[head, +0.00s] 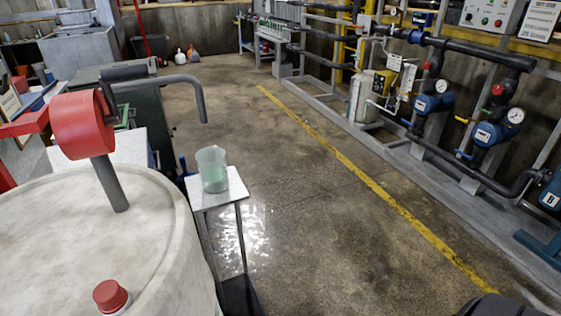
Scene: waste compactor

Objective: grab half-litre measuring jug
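The measuring jug (212,170) is a clear, slightly tapered jug with a pale green tint in its lower part, perhaps liquid. It stands upright on a small pale square-topped stand (234,188) just right of the large white drum. The jug's volume marks are too small to read. Neither gripper shows in the head view, and nothing touches the jug.
The white drum (160,222) with a red cap (111,295) fills the lower left. Wet floor (262,246) shines beside the stand. Open floor lies right of it, crossed by a yellow line (372,184). Pipes and blue pumps (432,103) run along the right wall.

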